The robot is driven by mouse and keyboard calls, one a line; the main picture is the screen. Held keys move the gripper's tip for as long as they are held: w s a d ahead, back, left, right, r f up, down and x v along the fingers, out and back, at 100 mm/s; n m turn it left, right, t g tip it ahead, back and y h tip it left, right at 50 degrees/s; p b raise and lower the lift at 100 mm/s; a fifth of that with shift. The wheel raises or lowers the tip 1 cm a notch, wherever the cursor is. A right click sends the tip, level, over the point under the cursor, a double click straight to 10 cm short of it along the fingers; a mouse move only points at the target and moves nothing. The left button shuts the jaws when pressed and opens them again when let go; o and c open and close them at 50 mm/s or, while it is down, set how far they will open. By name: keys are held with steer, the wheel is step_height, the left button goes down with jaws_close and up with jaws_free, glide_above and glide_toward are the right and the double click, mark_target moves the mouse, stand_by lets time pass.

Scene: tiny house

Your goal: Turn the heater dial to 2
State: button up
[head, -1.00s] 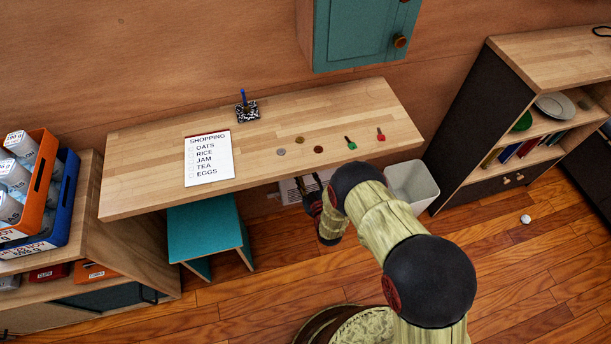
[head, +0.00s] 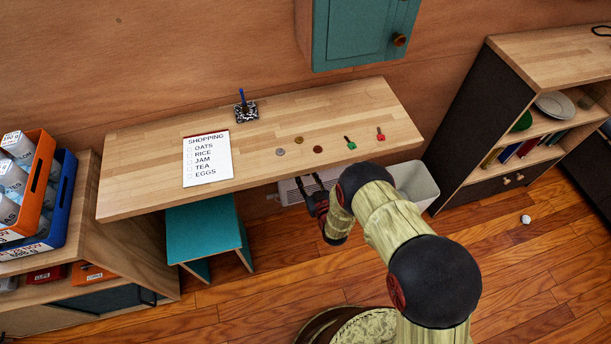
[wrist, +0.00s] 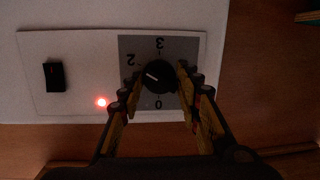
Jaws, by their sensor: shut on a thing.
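The white heater (head: 288,192) is under the wooden desk, partly hidden by the desk and my arm. In the wrist view its panel (wrist: 75,111) appears upside down, with a black round dial (wrist: 159,76) on a grey scale plate. The dial's white mark points left and slightly up, near the 2 but a little below it. The 3 is above, the 0 below; no 1 is visible. My gripper (wrist: 160,79) is shut on the dial, one finger on each side. In the head view my gripper (head: 308,188) is small and dark at the heater.
A black switch (wrist: 54,77) and a lit red lamp (wrist: 101,102) are on the panel. The desk (head: 150,140) overhangs the heater. A teal stool (head: 205,230) stands to the left, a white bin (head: 415,185) to the right.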

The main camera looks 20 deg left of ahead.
steer(key=shift+d, duration=0.1)
steer(key=o, duration=1.1)
steer(key=v, duration=1.2)
